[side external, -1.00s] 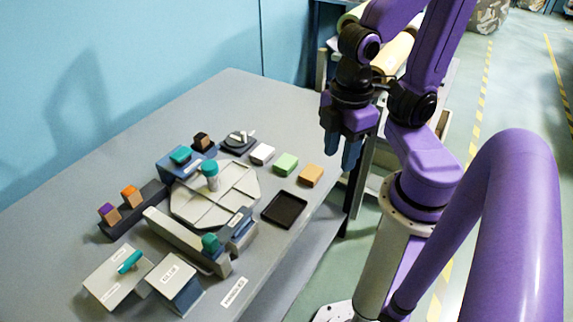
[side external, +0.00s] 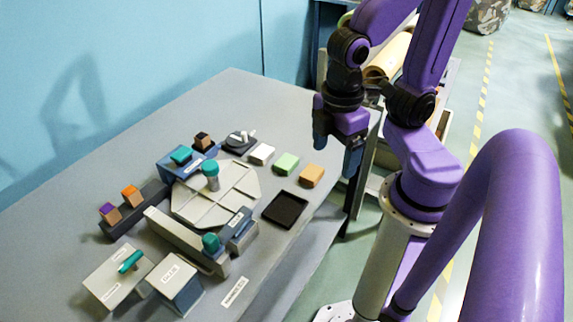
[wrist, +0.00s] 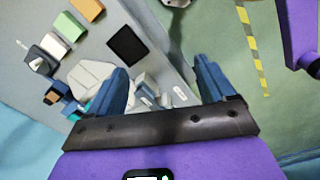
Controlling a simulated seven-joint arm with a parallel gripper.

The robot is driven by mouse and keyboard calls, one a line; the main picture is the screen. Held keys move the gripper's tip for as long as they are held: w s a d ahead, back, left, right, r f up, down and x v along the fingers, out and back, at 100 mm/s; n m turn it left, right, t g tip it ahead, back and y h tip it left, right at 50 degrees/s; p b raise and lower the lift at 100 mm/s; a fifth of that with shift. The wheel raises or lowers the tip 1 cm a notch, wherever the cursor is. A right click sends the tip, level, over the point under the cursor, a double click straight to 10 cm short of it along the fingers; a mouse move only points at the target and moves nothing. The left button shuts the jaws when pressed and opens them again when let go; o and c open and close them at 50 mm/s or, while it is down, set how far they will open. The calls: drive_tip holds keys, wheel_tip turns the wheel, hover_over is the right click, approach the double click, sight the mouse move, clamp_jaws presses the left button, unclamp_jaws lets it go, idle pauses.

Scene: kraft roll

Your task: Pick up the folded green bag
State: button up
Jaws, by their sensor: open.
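The folded green bag (side external: 286,164) is a small light-green block lying on the grey table between a white block and an orange-brown one. In the wrist view the green bag (wrist: 69,27) is at the upper left. My gripper (side external: 336,149) is open and empty, raised near the table's right edge, to the right of the bag in the side view and not touching it. In the wrist view its two blue fingers (wrist: 162,78) stand wide apart, with nothing held between them.
The orange-brown block (side external: 311,175) and white block (side external: 262,153) flank the bag. A black tray (side external: 285,209) lies in front. A pale octagonal plate (side external: 238,190) with a teal-topped post and several fixtures fill the table's middle. The far left tabletop is clear.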

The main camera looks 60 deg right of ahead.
drive_tip(key=w+f+n+h, duration=0.1)
drive_tip(key=w+f+h, duration=0.3)
drive_tip(key=w+f, duration=0.1)
drive_tip(key=w+f+n+h, duration=0.2)
drive_tip(key=w+f+h, duration=0.2)
drive_tip(key=w+f, duration=0.2)
drive_tip(key=w+f+n+h, duration=0.1)
drive_tip(key=w+f+h, duration=0.3)
drive_tip(key=w, duration=0.4)
drive_tip(key=shift+w+a+f+n+h, duration=0.2)
drive_tip(key=shift+a+f+n+h, duration=0.15)
drive_tip(key=shift+f, duration=0.45)
drive_tip(key=shift+w+d+f+n, duration=0.15)
drive_tip(key=shift+f+n, duration=0.1)
drive_tip(key=shift+f, duration=0.15)
approach(287, 161)
drive_tip(key=shift+h, duration=0.25)
drive_tip(key=x, duration=0.4)
drive_tip(key=shift+d+f, duration=0.15)
drive_tip(key=shift+f, duration=0.1)
drive_tip(key=shift+x, duration=2.95)
drive_tip(key=c, duration=1)
